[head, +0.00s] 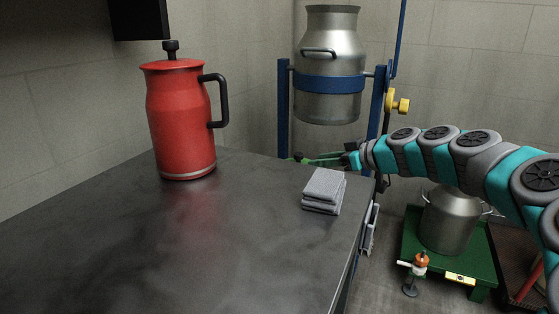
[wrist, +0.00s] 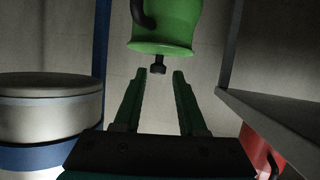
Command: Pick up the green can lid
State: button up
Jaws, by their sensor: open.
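The green can lid (wrist: 160,47) is in the wrist view at the top, on a green can (wrist: 178,16) with a dark handle. Can and lid appear upside down there, with the black knob (wrist: 158,68) pointing down the picture. My gripper (wrist: 160,74) is open, its two green fingers spread either side of the knob's line. The knob shows between the fingertips, apart from both; its exact depth is hard to tell. In the head view my gripper (head: 300,159) is beyond the counter's far edge. I cannot make out the green can or its lid there.
A dark counter (head: 200,245) holds a red can (head: 180,120) and folded grey cloths (head: 325,188). A steel can (head: 328,60) hangs in a blue frame behind my gripper; steel also shows close at left in the wrist view. Another steel can (head: 450,220) stands on a green platform.

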aim_at(302, 158)
jog(key=x, duration=0.5)
jog(key=r+p+x, duration=0.1)
jog(key=x, duration=0.2)
jog(key=shift+w+a, duration=0.2)
jog(key=shift+w, duration=0.05)
grip_shut()
